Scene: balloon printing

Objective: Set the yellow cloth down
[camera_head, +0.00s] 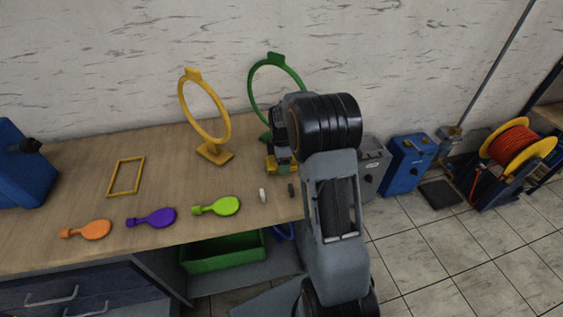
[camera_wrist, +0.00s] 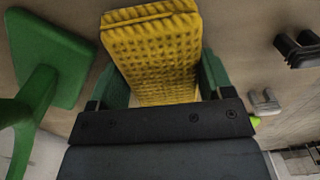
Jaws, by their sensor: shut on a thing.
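The yellow cloth (camera_wrist: 150,50) is a folded, textured block. It sits between the fingers of my gripper (camera_wrist: 162,78), which is shut on it. In the head view the cloth (camera_head: 271,166) shows as a small yellow patch under my gripper (camera_head: 281,158), low over the right part of the wooden table (camera_head: 150,235). My arm hides part of it there. I cannot tell whether the cloth touches the tabletop.
The green ring stand (camera_head: 276,62) is close behind my gripper; its base (camera_wrist: 50,55) shows at left in the wrist view. A yellow ring stand (camera_head: 213,152) is to the left. A yellow frame (camera_head: 126,176) and balloons (camera_head: 152,217) lie farther left. Small pieces (camera_head: 263,195) lie in front.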

